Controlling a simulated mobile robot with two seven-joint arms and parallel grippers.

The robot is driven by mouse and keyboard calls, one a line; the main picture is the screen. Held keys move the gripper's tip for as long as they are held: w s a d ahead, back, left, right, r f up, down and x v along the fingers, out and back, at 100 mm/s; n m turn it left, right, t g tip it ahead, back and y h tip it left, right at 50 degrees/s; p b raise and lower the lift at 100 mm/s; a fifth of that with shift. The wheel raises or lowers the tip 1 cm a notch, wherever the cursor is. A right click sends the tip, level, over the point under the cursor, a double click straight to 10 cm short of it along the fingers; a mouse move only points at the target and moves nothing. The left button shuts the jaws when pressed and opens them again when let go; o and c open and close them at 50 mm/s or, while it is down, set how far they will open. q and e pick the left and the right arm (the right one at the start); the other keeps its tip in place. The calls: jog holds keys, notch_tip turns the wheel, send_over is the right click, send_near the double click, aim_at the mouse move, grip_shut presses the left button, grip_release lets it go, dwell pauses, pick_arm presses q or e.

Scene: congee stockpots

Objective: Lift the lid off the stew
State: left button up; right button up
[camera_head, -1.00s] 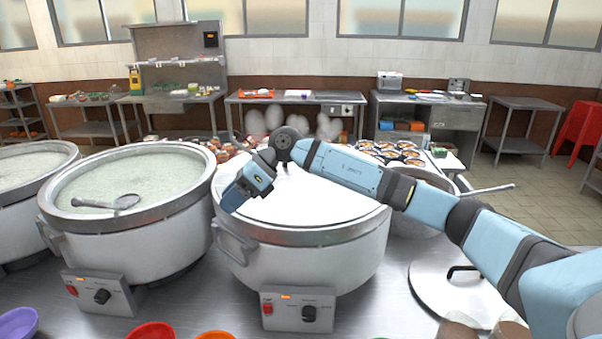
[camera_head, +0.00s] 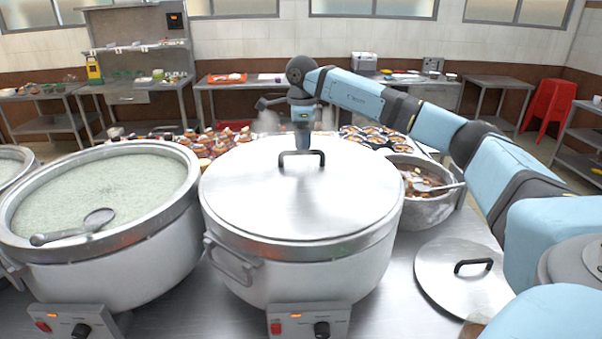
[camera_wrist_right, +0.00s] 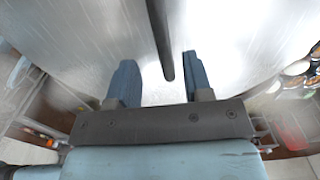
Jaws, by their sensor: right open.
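A flat silver lid (camera_head: 260,195) covers the large white stockpot in the middle (camera_head: 300,270), so its contents are hidden. The lid's dark arched handle (camera_head: 302,153) stands upright near its centre. My right gripper (camera_head: 302,143) points down just behind and above this handle. In the right wrist view, my right gripper (camera_wrist_right: 161,78) is open, and the dark handle bar (camera_wrist_right: 160,38) runs between the lines of its two fingers over the shiny lid (camera_wrist_right: 215,40). I cannot tell how deep the bar sits between the fingers. My left gripper is not in view.
An open pot of pale congee (camera_head: 110,185) with a ladle (camera_head: 75,228) stands at left. A metal bowl of food with a spoon (camera_head: 425,205) is right of the middle pot. A loose lid (camera_head: 450,285) lies on the counter at right. Small filled bowls (camera_head: 370,135) stand behind.

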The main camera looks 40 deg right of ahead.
aim_at(302, 158)
jog(key=shift+f, duration=0.5)
jog(key=f, duration=0.2)
jog(key=f+p, duration=0.1)
jog(key=f, duration=0.2)
jog(key=shift+w+d, duration=0.15)
jog(key=shift+w, duration=0.05)
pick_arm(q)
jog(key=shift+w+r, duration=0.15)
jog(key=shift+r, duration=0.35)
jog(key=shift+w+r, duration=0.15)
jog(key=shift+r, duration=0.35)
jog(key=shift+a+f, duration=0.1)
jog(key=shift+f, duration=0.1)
pick_arm(e)
jog(key=shift+c, duration=0.2)
grip_shut()
